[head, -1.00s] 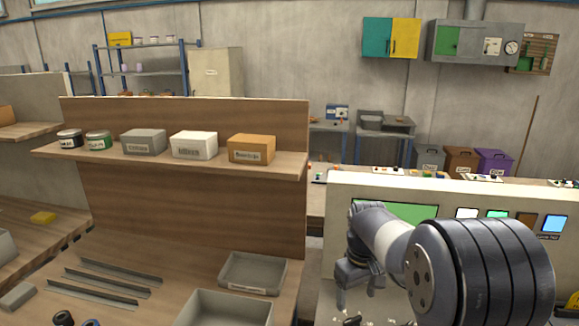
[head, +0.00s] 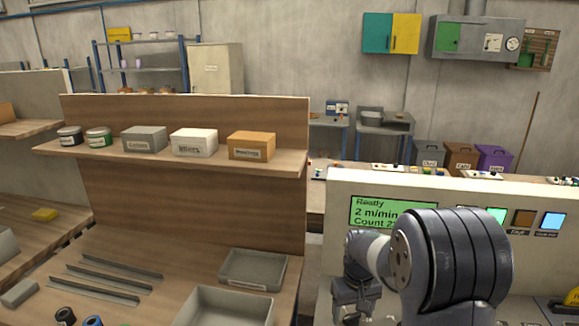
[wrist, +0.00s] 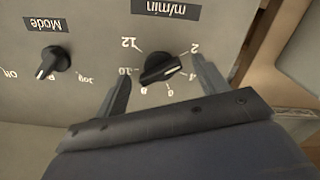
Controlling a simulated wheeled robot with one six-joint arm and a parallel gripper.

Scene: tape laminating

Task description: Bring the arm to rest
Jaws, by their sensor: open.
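My gripper (wrist: 161,67) is open in the wrist view, with one finger on each side of the black m/min speed knob (wrist: 160,69). I cannot tell whether the fingers touch the knob. The knob's white pointer lies between the 2 and the 4. The mode knob (wrist: 52,62) sits to the left on the same panel. In the head view my arm reaches in front of the machine panel, and the fingertips cannot be made out there. The green display (head: 375,213) reads Ready, 2 m/min and a count partly hidden by my arm.
The machine's cream panel (head: 345,184) stands close behind my arm. To the left is a wooden bench with grey trays (head: 252,268) and metal strips (head: 105,275). A shelf above holds jars and boxes (head: 252,146). The space above the panel is clear.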

